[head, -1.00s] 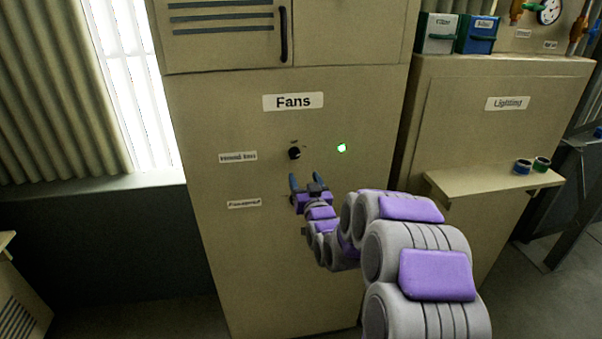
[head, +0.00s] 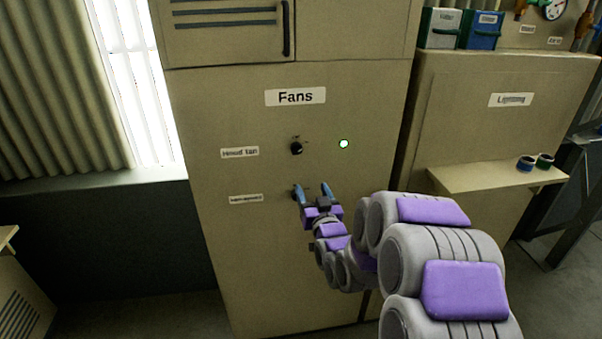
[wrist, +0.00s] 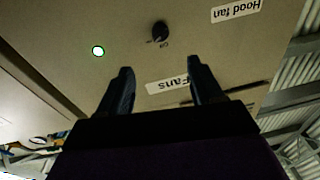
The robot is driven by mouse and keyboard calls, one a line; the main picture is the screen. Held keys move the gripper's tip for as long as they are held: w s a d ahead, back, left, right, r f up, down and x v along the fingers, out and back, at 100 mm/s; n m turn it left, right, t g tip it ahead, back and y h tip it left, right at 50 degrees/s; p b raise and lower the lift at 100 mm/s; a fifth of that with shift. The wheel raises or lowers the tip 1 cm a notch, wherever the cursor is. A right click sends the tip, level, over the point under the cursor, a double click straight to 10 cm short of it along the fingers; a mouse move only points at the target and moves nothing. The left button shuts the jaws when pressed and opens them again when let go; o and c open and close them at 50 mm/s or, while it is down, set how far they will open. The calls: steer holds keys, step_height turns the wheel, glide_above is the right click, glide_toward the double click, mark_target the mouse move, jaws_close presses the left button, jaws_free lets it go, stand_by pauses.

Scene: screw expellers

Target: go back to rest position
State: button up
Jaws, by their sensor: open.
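My gripper (head: 315,192) is open and empty, with its two blue fingers apart in front of the beige Fans cabinet (head: 240,250). In the head view it is below the upper black knob (head: 296,148), and a lower dark knob (head: 297,192) shows partly behind its left finger. In the wrist view, which is upside down, my gripper (wrist: 160,88) shows both fingers with a gap between them. A knob (wrist: 160,32) near the Hood fan label (wrist: 236,10) lies beyond the fingertips, apart from them. A green-white light (head: 344,144) is lit on the cabinet.
The Lighting cabinet (head: 470,120) stands to the right, with a small shelf (head: 470,179) holding two rolls (head: 526,163). Open floor (head: 140,318) shows at lower left.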

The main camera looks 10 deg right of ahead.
steer(key=s+f+g+h+b, duration=0.1)
steer(key=s+f+g+b, duration=0.2)
steer(key=s+f+g, duration=0.35)
steer(key=s+f+g+b, duration=0.2)
steer(key=s+f+g, duration=0.15)
steer(key=s, duration=0.65)
steer(key=s+f+g+b, duration=0.1)
steer(key=s+g, duration=0.4)
steer(key=s, duration=1.1)
steer(key=s+a+g+b, duration=0.1)
steer(key=s+g+b, duration=0.2)
steer(key=s, duration=1.3)
steer(key=g, duration=0.2)
steer(key=shift+f+g, duration=0.4)
steer(key=shift+a, duration=0.1)
